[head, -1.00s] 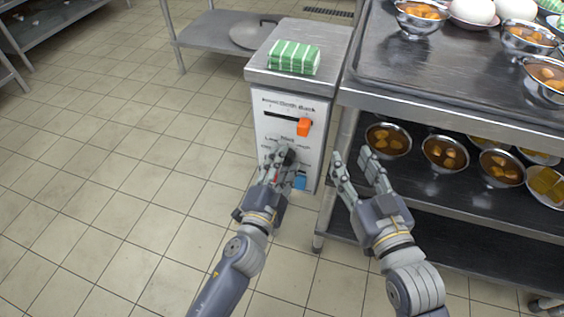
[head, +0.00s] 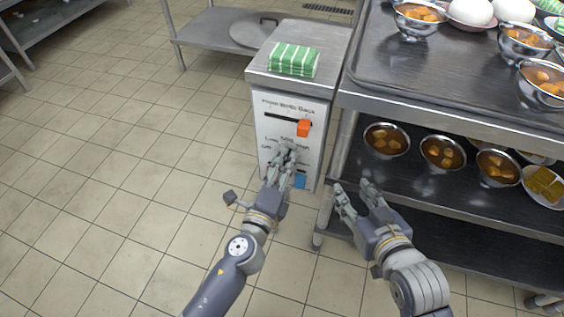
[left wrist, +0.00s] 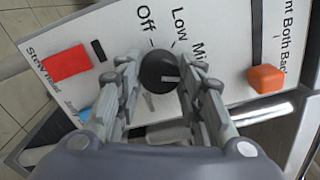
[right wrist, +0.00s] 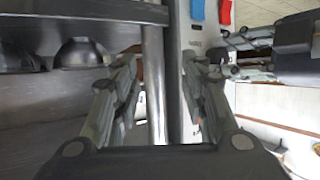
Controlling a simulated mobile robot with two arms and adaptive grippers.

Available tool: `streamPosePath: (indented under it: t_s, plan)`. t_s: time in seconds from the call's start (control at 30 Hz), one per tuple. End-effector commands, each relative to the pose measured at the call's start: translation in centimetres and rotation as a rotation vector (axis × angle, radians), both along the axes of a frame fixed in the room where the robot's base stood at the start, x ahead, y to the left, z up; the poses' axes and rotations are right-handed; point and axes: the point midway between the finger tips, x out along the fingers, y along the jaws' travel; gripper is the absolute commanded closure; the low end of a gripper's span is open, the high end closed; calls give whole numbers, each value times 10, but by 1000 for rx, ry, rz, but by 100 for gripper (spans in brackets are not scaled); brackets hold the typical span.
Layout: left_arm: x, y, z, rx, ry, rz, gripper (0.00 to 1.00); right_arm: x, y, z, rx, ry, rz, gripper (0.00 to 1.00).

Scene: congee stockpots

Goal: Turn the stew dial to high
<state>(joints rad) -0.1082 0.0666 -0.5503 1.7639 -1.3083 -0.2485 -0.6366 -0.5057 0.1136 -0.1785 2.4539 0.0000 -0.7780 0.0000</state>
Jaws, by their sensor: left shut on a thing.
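The stew dial is a round black knob (left wrist: 158,70) with a short white line, on the white front panel (head: 272,120) of a steel cabinet. In the left wrist view it sits between the fingers of my left gripper (head: 285,150), which is shut on it. The labels Off, Low and part of Mid show around it. The white line points to the right in that view, toward the finger; the High label is hidden there. In the head view the fingers cover the dial. My right gripper (head: 354,187) is open and empty, right of the cabinet.
An orange slider (head: 304,128) sits above the dial; red (left wrist: 71,63) and blue (head: 300,181) switches are below. A green-striped towel (head: 293,60) lies on the cabinet top. A steel shelf (head: 440,113) with bowls stands close on the right. The floor at left is free.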

Motion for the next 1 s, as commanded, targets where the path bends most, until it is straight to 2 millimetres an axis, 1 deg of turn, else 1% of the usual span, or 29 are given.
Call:
streamPosePath:
  t_s: [0.2,0.5,0.7,1.0]
  plan:
    - [0,0,0,175,-56,-2,89,-12,-6,-17,-25,103,-8,60]
    - [0,0,0,342,-109,-1,89,-29,-13,-36,-51,218,-16,60]
    - [0,-1,-1,395,-127,-1,89,-35,-15,-42,-60,257,-19,60]
    - [-1,-1,-1,417,-134,-1,89,-37,-16,-45,-63,273,-20,60]
